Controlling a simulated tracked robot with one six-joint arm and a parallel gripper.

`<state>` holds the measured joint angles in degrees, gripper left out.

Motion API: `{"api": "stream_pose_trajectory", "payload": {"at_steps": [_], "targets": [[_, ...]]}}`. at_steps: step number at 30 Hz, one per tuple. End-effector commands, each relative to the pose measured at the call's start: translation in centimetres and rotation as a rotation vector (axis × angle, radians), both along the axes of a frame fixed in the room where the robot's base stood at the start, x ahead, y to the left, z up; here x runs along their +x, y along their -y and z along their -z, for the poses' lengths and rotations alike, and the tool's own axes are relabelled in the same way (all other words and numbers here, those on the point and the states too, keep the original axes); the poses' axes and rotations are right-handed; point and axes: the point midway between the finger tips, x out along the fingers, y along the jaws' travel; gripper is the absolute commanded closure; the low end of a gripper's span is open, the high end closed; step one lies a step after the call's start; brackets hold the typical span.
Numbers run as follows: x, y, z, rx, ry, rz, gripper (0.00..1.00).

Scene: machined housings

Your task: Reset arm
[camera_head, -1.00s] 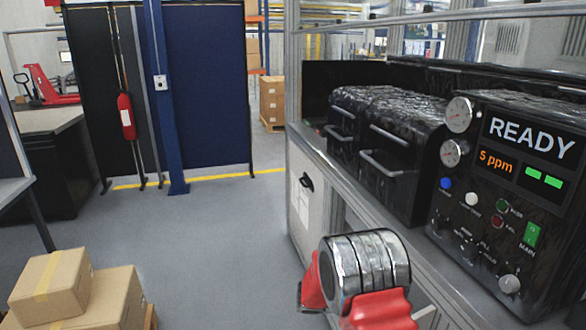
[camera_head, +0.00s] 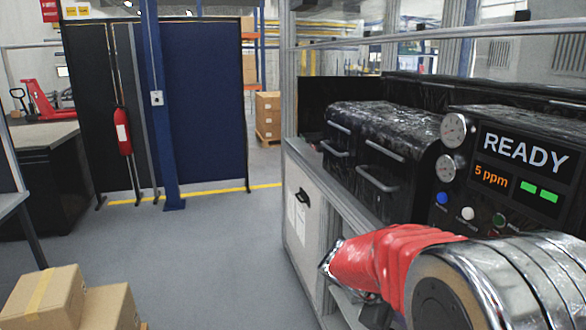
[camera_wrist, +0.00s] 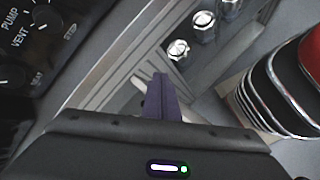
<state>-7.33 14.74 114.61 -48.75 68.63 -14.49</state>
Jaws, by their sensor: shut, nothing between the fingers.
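My gripper (camera_wrist: 160,97) shows in the wrist view with its dark purple fingers together and nothing between them. It hangs over a grey metal frame (camera_wrist: 115,75), and I cannot tell whether it touches anything. In the head view my red and silver arm is folded across the lower right, in front of the black test unit (camera_head: 515,160). The fingers cannot be made out there. The unit's screen reads READY and 5 ppm, and the arm hides its lower controls. Part of my red and silver arm also shows at the right of the wrist view.
Two black cases with handles (camera_head: 370,145) stand on the bench left of the unit. A dark panel with knobs (camera_wrist: 35,40) and several shiny metal fittings (camera_wrist: 204,26) lie close to the gripper. Cardboard boxes (camera_head: 45,300) stand lower left. The middle floor is open.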

Motion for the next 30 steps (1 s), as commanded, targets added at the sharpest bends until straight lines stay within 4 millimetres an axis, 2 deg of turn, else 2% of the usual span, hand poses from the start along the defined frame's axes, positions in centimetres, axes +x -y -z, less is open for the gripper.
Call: {"api": "stream_pose_trajectory", "payload": {"at_steps": [10,30], "targets": [[-5.2,-2.0,-3.2,0.199,0.18,0.142,1.0],[-13.9,-7.0,-7.1,0.593,0.525,0.41,1.0]]}}
